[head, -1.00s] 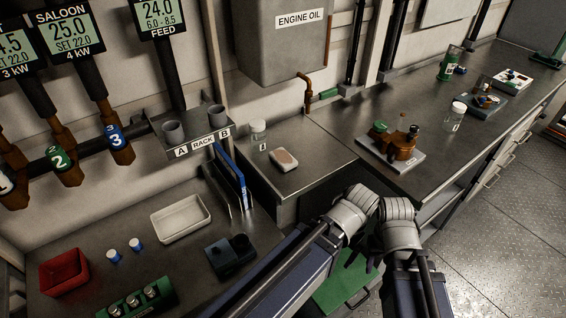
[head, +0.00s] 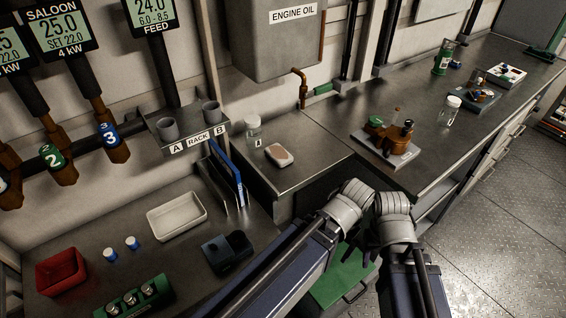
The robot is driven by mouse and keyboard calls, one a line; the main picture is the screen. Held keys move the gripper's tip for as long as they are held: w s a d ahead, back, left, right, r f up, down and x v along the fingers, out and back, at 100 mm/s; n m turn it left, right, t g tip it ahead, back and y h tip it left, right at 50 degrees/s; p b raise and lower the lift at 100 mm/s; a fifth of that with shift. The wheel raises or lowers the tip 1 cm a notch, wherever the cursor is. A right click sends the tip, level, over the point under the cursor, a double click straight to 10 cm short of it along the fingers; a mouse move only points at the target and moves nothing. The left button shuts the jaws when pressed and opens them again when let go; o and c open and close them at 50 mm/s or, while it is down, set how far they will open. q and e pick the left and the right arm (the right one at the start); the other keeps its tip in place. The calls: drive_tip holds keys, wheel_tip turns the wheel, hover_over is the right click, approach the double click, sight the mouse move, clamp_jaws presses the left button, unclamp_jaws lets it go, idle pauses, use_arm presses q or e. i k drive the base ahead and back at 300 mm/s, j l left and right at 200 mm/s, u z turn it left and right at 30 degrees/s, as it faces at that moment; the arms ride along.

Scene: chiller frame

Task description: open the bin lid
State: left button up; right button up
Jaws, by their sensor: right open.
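The bin's green lid (head: 336,281) lies low in the head view, below the counter and beyond my two arms. It looks flat and closed, with a dark handle (head: 356,293) at its near right edge. My right gripper (head: 367,250) is open, pointing down above the lid's far part, with its dark fingers partly hidden by my wrists. I cannot tell whether it touches the lid. My left wrist (head: 345,211) is right beside the right one. The left gripper's fingers are hidden or merge with the right ones. The bin's body is mostly hidden.
A counter corner (head: 285,188) borders the bin's space, with a soap-like block (head: 279,155) on it. The right counter carries a brown metal device (head: 391,137) on a plate. A white tray (head: 177,216) and red bin (head: 61,272) stand left. Floor (head: 500,240) at right is clear.

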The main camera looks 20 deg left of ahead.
sight(341, 278)
drive_tip(key=k+z, duration=0.45)
drive_tip(key=k+l+z, duration=0.1)
drive_tip(key=k+z, duration=0.2)
drive_tip(key=z, duration=0.2)
